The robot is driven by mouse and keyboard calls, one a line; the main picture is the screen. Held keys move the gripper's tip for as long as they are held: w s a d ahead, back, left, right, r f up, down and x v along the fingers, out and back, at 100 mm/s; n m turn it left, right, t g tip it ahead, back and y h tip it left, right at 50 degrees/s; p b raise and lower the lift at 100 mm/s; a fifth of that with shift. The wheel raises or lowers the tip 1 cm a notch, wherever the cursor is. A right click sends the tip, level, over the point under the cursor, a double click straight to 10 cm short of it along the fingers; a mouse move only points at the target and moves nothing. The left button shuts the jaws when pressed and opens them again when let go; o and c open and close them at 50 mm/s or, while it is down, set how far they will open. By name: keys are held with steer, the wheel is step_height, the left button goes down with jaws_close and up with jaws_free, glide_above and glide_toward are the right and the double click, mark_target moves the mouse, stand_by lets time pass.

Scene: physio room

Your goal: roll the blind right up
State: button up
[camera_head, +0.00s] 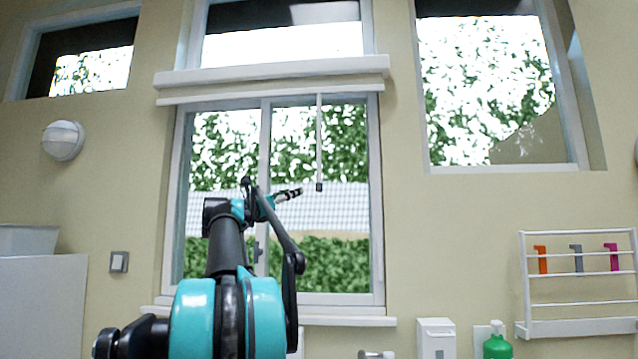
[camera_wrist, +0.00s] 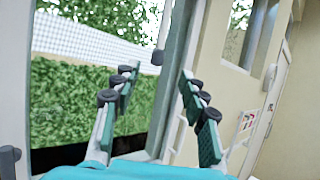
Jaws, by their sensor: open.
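The blind's white casing (camera_head: 270,72) runs across the window, with a pale horizontal bar (camera_head: 230,97) just below it; no blind cloth shows over the panes beneath. A thin pull cord (camera_head: 319,140) hangs from there in front of the right pane and ends in a small dark knob (camera_head: 319,187). My gripper (camera_head: 295,193) is left of the knob and near its height. In the wrist view my gripper (camera_wrist: 159,75) is open and empty. The knob (camera_wrist: 157,57) shows between the fingertips and beyond them, apart from both fingers.
The sliding window's frame (camera_head: 376,210) and sill (camera_head: 345,321) stand behind my arm. A rack (camera_head: 575,327) with coloured items, a green bottle (camera_head: 497,347) and a white dispenser (camera_head: 436,340) are at lower right. A lamp (camera_head: 63,140) and switch (camera_head: 119,262) are on the left wall.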

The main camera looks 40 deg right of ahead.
mark_target(319, 181)
steer(key=x, duration=1.5)
steer(key=shift+d, duration=0.35)
steer(key=shift+c, duration=0.6)
jaws_close()
steer(key=shift+r, duration=0.1)
